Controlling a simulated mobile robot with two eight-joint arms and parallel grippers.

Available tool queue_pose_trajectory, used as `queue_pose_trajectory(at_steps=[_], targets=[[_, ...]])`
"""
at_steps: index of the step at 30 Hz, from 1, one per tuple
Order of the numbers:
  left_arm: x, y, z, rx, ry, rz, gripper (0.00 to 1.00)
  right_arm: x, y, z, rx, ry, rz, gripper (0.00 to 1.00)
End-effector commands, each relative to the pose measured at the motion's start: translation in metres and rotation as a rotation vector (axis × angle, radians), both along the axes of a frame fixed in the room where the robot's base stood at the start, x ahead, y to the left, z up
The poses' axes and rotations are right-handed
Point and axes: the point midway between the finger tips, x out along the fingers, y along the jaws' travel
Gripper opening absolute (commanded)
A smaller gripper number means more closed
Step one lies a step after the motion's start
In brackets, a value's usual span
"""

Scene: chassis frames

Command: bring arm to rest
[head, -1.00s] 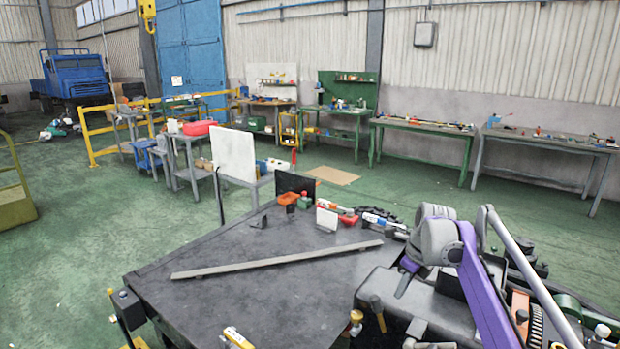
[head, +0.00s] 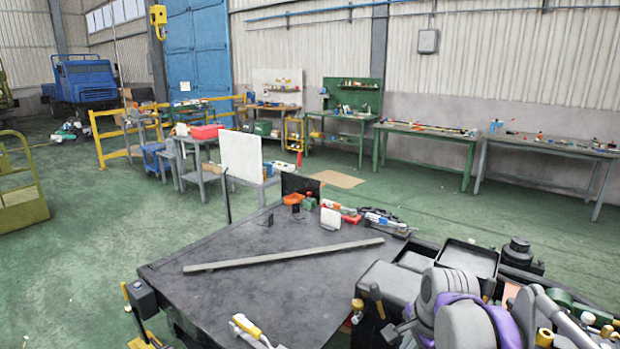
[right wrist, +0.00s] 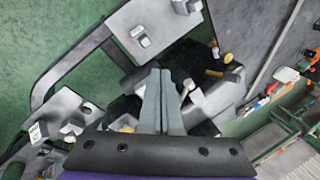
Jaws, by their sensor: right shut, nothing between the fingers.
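My right gripper (right wrist: 162,100) shows in the right wrist view with its two grey fingers together and nothing between them. It is above several grey and dark parts, which are partly hidden behind the fingers. In the head view my right arm, grey and purple, is folded low in the lower right corner, over the cluttered end of the dark workbench (head: 240,290). I cannot make out its fingers there. My left gripper is not in view.
A long grey bar (head: 285,256) lies across the workbench, with a white and yellow tool (head: 250,330) near its front edge. Small parts and a black tray (head: 468,258) crowd its far right side. Green floor (head: 90,250) is open to the left.

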Motion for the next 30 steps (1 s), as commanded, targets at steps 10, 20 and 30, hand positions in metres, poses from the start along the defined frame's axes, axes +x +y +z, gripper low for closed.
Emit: queue_pose_trajectory(at_steps=[10,20,30], targets=[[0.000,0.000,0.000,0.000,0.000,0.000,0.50,-0.143,0.019,-0.077,-0.378,-0.152,0.818,0.00],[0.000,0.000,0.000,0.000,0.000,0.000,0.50,-0.196,0.022,-0.125,-0.573,-0.198,1.172,0.00],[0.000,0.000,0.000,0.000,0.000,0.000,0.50,-0.197,0.022,-0.125,-0.576,-0.199,1.179,0.00]])
